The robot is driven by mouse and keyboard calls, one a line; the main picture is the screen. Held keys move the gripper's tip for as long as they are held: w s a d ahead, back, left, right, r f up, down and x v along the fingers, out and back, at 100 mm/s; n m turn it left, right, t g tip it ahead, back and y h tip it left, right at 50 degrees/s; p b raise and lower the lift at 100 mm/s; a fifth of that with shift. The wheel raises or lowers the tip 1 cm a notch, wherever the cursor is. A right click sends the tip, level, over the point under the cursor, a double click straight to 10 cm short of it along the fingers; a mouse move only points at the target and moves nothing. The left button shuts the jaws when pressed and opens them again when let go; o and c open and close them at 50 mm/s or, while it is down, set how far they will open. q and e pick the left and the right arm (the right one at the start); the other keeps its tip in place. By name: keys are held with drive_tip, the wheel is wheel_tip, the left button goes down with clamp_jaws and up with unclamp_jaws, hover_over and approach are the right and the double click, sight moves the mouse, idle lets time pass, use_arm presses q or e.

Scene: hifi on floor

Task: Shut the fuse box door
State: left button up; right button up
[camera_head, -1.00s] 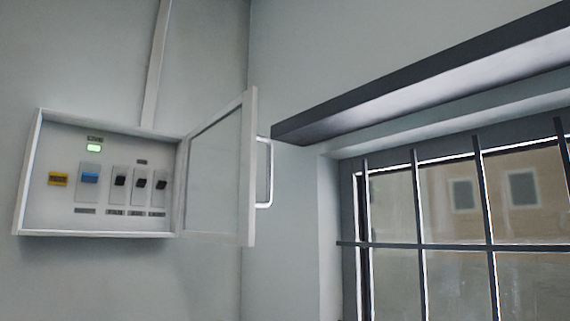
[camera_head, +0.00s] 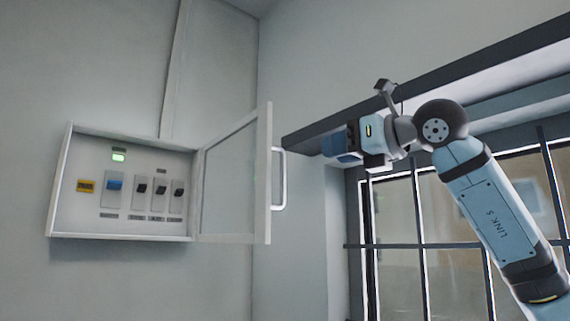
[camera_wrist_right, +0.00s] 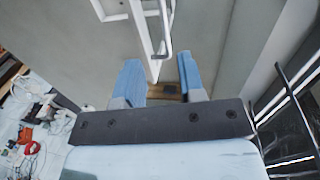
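The fuse box (camera_head: 118,225) is on the wall at the left of the head view, with several switches and a green light inside. Its framed door (camera_head: 232,180) stands open, hinged on the box's right side and swung out toward me. A white bar handle (camera_head: 281,178) is on the door's outer right face. My right gripper (camera_head: 335,145) is to the right of the handle, apart from it. In the right wrist view its blue fingers (camera_wrist_right: 160,82) are spread and empty, with the door edge and handle (camera_wrist_right: 163,30) beyond them. My left gripper is in neither view.
A dark ledge (camera_head: 460,75) runs above a barred window (camera_head: 440,230) on the right, close behind my right arm. A conduit (camera_head: 175,70) rises above the box. In the wrist view, clutter (camera_wrist_right: 35,125) lies on the floor at left.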

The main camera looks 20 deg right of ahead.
sight(284, 164)
drive_tip(key=p+x, duration=0.3)
drive_tip(key=x, duration=1.1)
drive_tip(key=shift+w+d+f+p, duration=0.1)
drive_tip(key=shift+w+d+p, duration=0.1)
drive_tip(key=shift+p, duration=0.1)
clamp_jaws()
